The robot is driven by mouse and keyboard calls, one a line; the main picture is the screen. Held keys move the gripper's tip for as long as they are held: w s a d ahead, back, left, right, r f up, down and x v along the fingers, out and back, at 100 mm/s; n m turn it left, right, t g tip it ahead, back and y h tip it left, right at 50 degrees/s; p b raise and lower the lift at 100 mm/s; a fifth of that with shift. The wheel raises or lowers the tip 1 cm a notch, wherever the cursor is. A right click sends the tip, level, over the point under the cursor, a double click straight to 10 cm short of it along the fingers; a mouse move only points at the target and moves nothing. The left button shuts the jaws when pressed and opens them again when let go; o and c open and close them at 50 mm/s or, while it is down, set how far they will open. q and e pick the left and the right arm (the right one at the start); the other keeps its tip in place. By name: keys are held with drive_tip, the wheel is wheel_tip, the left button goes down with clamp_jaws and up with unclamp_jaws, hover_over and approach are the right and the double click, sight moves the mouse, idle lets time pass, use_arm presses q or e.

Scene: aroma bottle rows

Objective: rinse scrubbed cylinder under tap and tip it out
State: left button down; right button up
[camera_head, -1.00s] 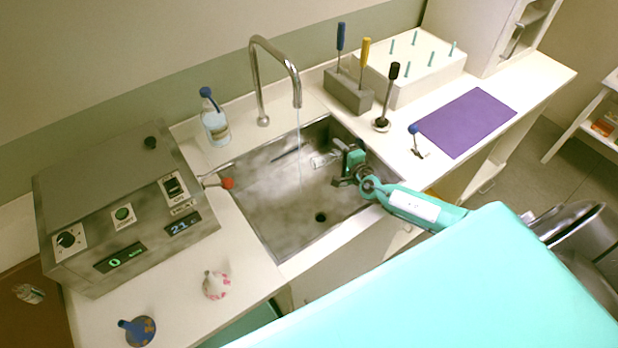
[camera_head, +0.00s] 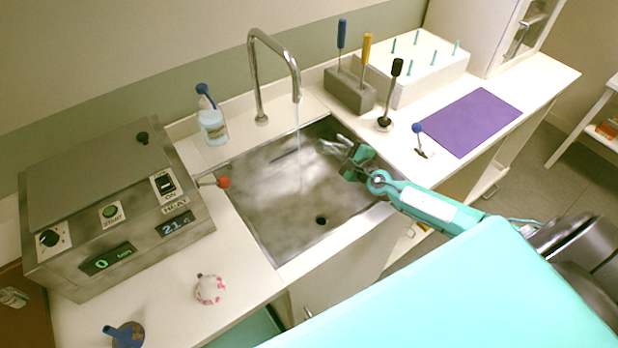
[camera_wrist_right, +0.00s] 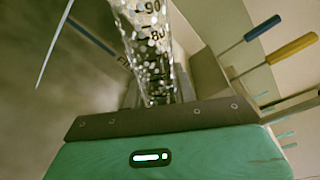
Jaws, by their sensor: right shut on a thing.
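My right gripper (camera_head: 357,158) is over the right side of the steel sink (camera_head: 290,215). It is shut on a clear graduated cylinder (camera_head: 332,147), which points to the left and is tilted. In the right wrist view the cylinder (camera_wrist_right: 150,45) shows dark scale marks near 80 and 90 and many whitish drops or bubbles on its wall. Its far end is out of that view. The tap (camera_head: 272,75) runs a thin water stream (camera_head: 299,130) into the sink, left of and apart from the cylinder. My left gripper is not in view.
A grey control box (camera_head: 110,215) stands left of the sink, beside a red-knobbed lever (camera_head: 223,182). A wash bottle (camera_head: 212,122), a block of screwdriver-like tools (camera_head: 350,90), a white peg rack (camera_head: 430,65) and a purple mat (camera_head: 472,122) stand around it.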

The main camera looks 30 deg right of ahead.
drive_tip(key=shift+r, duration=0.1)
drive_tip(key=m+b, duration=0.2)
drive_tip(key=m, duration=0.1)
drive_tip(key=a+r+m+b, duration=0.1)
drive_tip(key=m+b, duration=0.1)
drive_tip(key=shift+a+y, duration=0.1)
drive_tip(key=shift+y, duration=0.2)
